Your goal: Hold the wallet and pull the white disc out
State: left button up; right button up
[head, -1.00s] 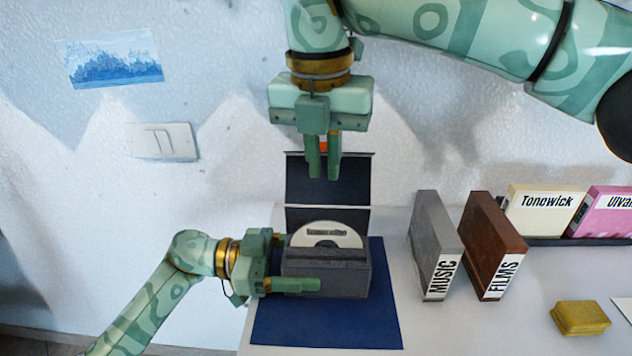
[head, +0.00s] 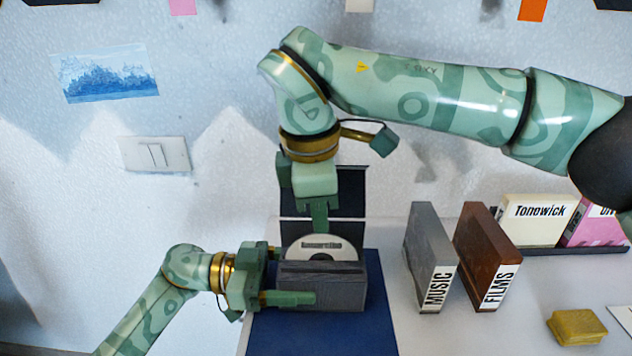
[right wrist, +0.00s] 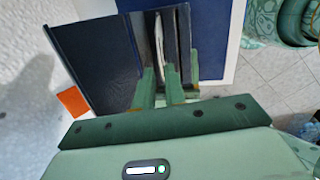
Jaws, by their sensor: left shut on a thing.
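The wallet (head: 322,290) is a dark grey case standing on a blue mat, its dark lid raised behind it. The white disc (head: 322,243) stands upright in it, its labelled upper part showing above the front wall. My left gripper (head: 290,285) is shut on the wallet from the left side. My right gripper (head: 320,218) points down just above and behind the disc's top edge. In the right wrist view its fingers (right wrist: 160,88) look apart, with the disc (right wrist: 158,45) edge-on in line with the gap. Contact with the disc cannot be made out.
The blue mat (head: 325,335) lies under the wallet. A grey MUSIC case (head: 428,255) and a brown FILMS case (head: 485,255) stand to the right. Beyond them are a cream Tonowick case (head: 540,218) and a pink case. A yellow block (head: 577,327) lies at the lower right.

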aim_at(323, 235)
jog(key=f, duration=0.5)
jog(key=shift+w+d+f, duration=0.25)
jog(key=shift+w, duration=0.15)
grip_shut()
jog(key=shift+r, duration=0.1)
pick_arm(q)
jog(key=shift+f, duration=0.15)
pick_arm(e)
jog(key=shift+w+r, duration=0.15)
jog(key=shift+r, duration=1.65)
notch_tip(323, 235, up, 6)
jog(key=shift+r, duration=0.15)
